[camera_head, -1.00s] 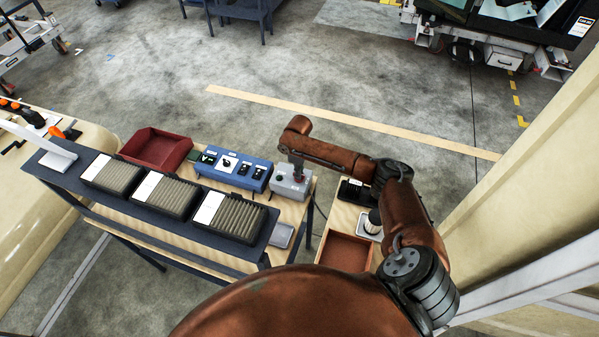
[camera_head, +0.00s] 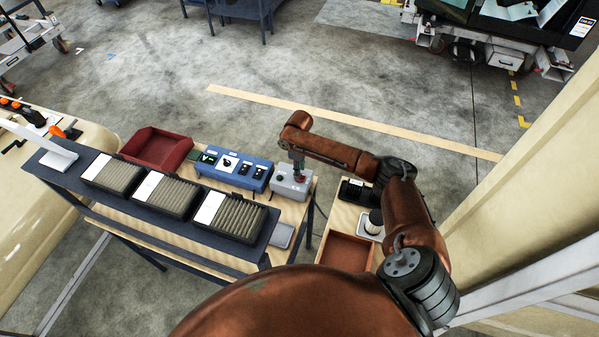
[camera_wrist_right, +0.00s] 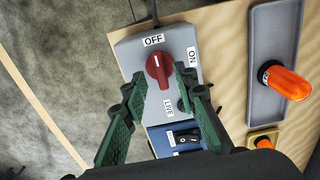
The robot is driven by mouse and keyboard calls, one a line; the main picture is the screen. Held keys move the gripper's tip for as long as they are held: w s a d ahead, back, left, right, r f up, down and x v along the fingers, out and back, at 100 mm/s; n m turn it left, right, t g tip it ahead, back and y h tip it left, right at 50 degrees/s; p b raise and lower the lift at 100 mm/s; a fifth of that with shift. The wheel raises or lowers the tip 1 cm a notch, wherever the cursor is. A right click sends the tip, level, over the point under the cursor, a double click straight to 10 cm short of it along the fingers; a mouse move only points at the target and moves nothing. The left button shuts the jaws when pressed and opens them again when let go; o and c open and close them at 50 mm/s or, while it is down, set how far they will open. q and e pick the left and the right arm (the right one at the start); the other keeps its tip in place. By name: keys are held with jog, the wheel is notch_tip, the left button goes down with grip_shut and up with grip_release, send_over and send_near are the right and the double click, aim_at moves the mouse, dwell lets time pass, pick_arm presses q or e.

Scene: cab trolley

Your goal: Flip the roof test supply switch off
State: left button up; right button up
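The roof test supply switch is a red rotary knob (camera_wrist_right: 158,71) on a grey box (camera_head: 292,183) at the right end of the bench. In the right wrist view, OFF is printed above the knob and ON to its right. The knob's white mark points up toward OFF. My right gripper (camera_wrist_right: 160,75) is open, with its green fingers on either side of the knob and small gaps seen between. In the head view my right gripper (camera_head: 298,168) is over the grey box, coming down from above. My left gripper is not in view.
A blue switch box (camera_head: 232,171) stands left of the grey box, with a red bin (camera_head: 156,148) further left. Three slotted black trays stand in front. An orange lamp (camera_wrist_right: 288,83) lies in a grey tray. A side table (camera_head: 347,252) stands at the right.

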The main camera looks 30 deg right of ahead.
notch_tip(320, 180, up, 10)
dwell(0.3)
dwell(0.4)
